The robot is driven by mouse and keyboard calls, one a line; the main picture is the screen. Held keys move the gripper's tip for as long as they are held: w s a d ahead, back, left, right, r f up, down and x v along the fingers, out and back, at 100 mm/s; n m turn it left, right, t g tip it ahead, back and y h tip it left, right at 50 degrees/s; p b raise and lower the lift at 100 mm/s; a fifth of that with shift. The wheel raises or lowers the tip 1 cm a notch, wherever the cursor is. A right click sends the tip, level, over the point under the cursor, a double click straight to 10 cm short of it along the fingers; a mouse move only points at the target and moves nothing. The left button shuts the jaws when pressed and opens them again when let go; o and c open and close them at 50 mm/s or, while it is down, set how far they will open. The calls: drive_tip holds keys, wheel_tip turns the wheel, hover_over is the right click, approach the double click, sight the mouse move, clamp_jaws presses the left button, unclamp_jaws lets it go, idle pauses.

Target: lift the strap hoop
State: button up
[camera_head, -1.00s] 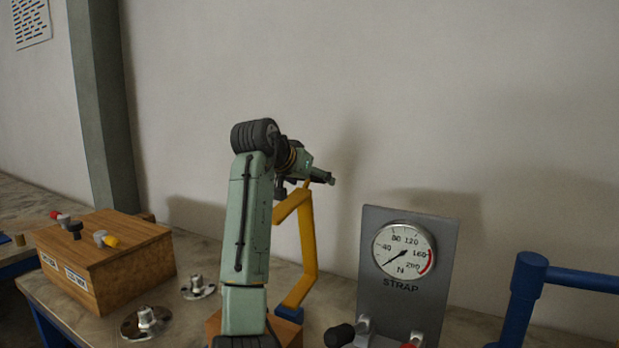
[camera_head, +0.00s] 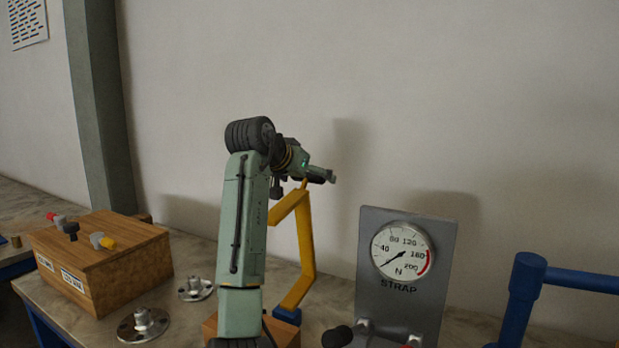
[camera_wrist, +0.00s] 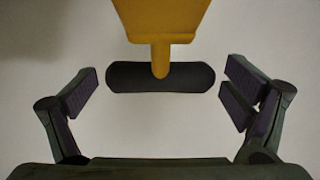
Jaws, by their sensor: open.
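A yellow bent stand (camera_head: 306,240) rises from a block on the bench, with a short peg at its top. In the wrist view its yellow end (camera_wrist: 165,18) comes in from the top and the peg points down. A dark rounded band (camera_wrist: 185,77), which looks like the strap hoop, lies across at the peg. My gripper (camera_wrist: 160,80) is open, with one finger on each side of the band and a gap to both ends. In the head view my gripper (camera_head: 322,175) is at the stand's top; the band cannot be made out there.
A grey gauge panel (camera_head: 408,285) marked STRAP stands right of the yellow stand, its needle low. A blue post with an arm (camera_head: 523,290) is further right. A wooden box with knobs (camera_head: 100,265) and two metal flanges (camera_head: 144,324) are at left. A wall is behind.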

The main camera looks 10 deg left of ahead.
drive_tip(key=v, duration=1)
drive_tip(key=shift+s+a+r, duration=0.1)
drive_tip(key=shift+s+r, duration=0.1)
drive_tip(key=shift+s, duration=0.1)
drive_tip(key=shift+f, duration=0.1)
